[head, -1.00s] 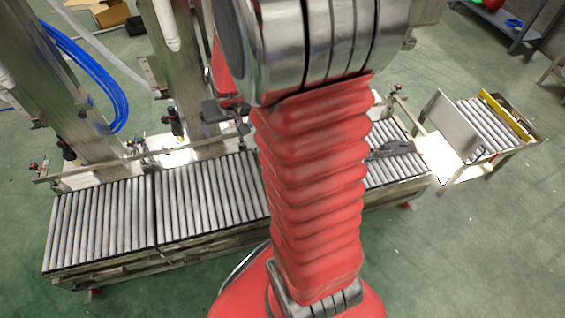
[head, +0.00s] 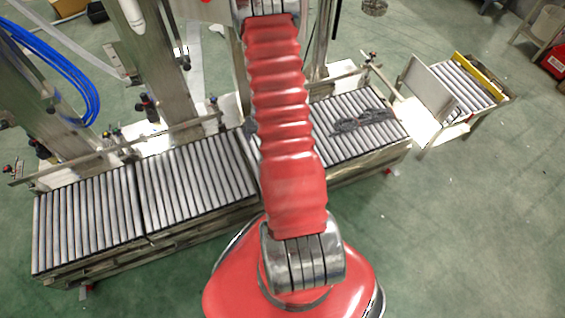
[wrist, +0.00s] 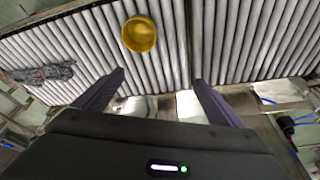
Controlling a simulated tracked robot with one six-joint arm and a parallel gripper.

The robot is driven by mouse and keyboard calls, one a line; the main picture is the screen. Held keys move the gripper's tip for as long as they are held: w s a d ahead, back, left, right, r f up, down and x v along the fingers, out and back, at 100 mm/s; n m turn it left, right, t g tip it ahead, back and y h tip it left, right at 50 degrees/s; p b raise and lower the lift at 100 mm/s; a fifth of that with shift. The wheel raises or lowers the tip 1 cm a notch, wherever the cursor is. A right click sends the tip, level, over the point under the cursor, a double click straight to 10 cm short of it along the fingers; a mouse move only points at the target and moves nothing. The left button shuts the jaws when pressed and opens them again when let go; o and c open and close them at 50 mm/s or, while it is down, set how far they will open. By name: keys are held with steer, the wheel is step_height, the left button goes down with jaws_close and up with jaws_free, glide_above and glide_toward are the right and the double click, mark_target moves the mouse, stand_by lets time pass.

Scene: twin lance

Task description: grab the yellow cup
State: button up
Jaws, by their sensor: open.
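The yellow cup (wrist: 139,34) stands on the roller conveyor (wrist: 230,40) in the wrist view, seen from above, and its round rim shows. My gripper (wrist: 158,80) is open and empty, its two dark fingers spread apart. The cup lies beyond the fingertips, a little left of the middle between them, and does not touch them. In the head view the cup does not show; my red arm covers the middle of the conveyor (head: 195,180). My gripper is not seen there.
A dark grey crumpled object (head: 362,120) lies on the rollers, right of my arm; it also shows in the wrist view (wrist: 43,73). Metal columns (head: 150,60) and a rail stand along the conveyor's far side.

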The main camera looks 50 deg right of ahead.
steer(key=s+d+f+m, duration=0.1)
steer(key=s+d+f, duration=0.1)
steer(key=s+f, duration=0.3)
step_height(320, 180, down, 4)
steer(key=shift+s+r+g, duration=0.25)
steer(key=shift+s+g, duration=0.05)
steer(key=shift+g, duration=0.1)
steer(key=shift+d+f, duration=0.15)
steer(key=shift+x, duration=4.15)
steer(key=shift+d, duration=0.1)
steer(key=shift+x, duration=2.6)
steer(key=shift+w, duration=0.1)
steer(key=shift+c, duration=0.3)
steer(key=c, duration=1.1)
